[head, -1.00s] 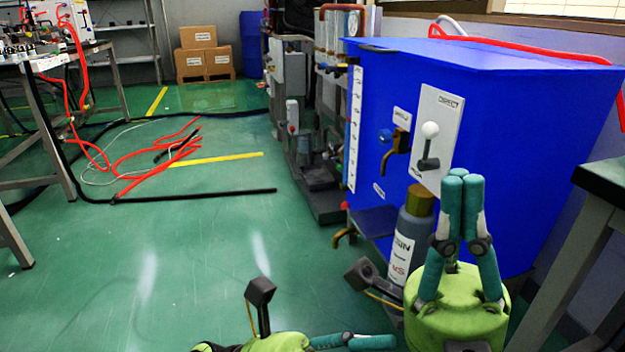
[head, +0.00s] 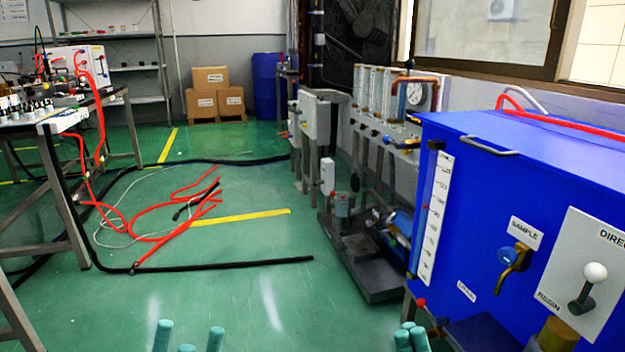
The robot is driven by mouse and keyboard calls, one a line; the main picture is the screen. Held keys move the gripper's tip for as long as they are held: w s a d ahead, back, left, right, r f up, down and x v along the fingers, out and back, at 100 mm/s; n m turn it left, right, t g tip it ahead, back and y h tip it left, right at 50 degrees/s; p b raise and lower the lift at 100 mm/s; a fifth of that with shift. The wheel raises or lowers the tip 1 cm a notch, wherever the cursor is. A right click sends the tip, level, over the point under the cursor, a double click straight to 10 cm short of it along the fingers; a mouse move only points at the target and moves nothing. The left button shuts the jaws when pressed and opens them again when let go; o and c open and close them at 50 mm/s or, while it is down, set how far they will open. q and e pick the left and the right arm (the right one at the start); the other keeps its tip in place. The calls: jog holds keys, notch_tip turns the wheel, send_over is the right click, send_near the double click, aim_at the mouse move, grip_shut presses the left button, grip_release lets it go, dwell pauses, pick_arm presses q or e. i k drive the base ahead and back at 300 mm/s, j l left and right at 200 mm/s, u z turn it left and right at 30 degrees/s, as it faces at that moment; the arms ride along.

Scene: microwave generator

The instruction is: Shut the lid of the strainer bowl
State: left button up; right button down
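I cannot make out the strainer bowl or its lid for certain. A small cup-like part (head: 342,205) and a blue, tilted cylinder (head: 399,228) show on the low grey skid (head: 368,268) in the middle distance, too small to tell. My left gripper (head: 188,340) shows only its teal fingertips at the bottom edge, spread apart and empty. My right gripper (head: 411,338) shows its teal fingertips bunched together at the bottom edge, in front of the blue tank's lower left corner. Neither gripper is near the skid parts.
A large blue tank (head: 465,215) with a handle on top, a tap and a white-knobbed lever fills the right. Red and black hoses (head: 160,237) lie on the green floor at left. A workbench (head: 45,120) stands far left.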

aim_at(354, 181)
jog(key=i+j, duration=0.35)
jog(key=i, duration=0.15)
jog(key=i+j, duration=0.3)
jog(key=i, duration=0.2)
jog(key=i+j, duration=0.35)
jog(key=i, duration=0.15)
jog(key=i+l, duration=0.2)
jog(key=i, duration=0.65)
jog(key=i+l+z, duration=0.15)
jog(key=i, duration=0.75)
jog(key=i+l, duration=0.25)
jog(key=l, duration=0.1)
